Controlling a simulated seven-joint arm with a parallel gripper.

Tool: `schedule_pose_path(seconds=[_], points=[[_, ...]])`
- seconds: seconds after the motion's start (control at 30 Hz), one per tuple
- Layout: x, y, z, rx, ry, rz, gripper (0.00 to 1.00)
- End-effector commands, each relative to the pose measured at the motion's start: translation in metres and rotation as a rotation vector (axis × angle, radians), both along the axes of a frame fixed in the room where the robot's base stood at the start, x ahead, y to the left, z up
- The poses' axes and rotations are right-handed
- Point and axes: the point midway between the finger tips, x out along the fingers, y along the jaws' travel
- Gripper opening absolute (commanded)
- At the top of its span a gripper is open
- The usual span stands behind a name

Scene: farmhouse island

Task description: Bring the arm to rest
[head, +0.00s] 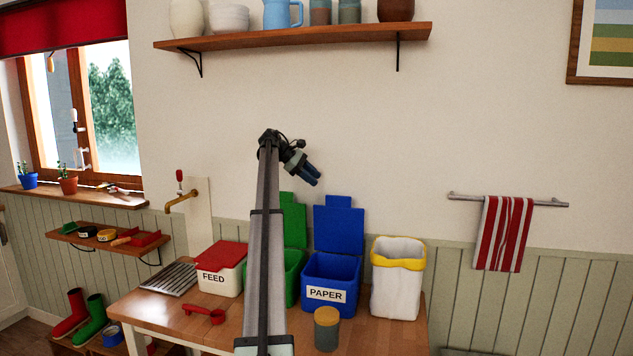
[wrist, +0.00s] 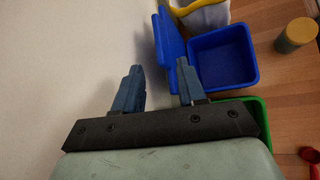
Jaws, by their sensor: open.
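My gripper (head: 311,175) is raised in the air above the wooden island, near the wall, at the end of my long arm. It points down and to the right in the head view. In the wrist view my gripper (wrist: 155,88) shows two blue fingers standing wide apart with nothing between them. The blue PAPER bin (head: 331,282) stands below it with its lid up. That blue bin also shows in the wrist view (wrist: 224,58), and looks empty inside. The gripper touches nothing that I can see.
On the island stand a FEED box (head: 219,281) with a red lid, a green bin (head: 289,275) partly behind my arm, a white bin (head: 396,291) with a yellow rim, a yellow-lidded jar (head: 326,333) and a red scoop (head: 205,315). A shelf (head: 290,38) hangs above.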

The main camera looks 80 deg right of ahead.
Motion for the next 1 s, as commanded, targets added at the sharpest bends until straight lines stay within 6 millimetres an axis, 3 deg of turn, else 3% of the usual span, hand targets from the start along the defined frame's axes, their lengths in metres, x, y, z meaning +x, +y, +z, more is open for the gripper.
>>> schedule_pose_path(seconds=[0.63,0.77,1.0], points=[[0.007,0.004,-0.006,-0.002,-0.004,0.007,0.40],[0.036,0.019,-0.033,-0.008,-0.024,0.034,0.40],[0.133,0.079,-0.120,-0.033,-0.102,0.119,0.40]])
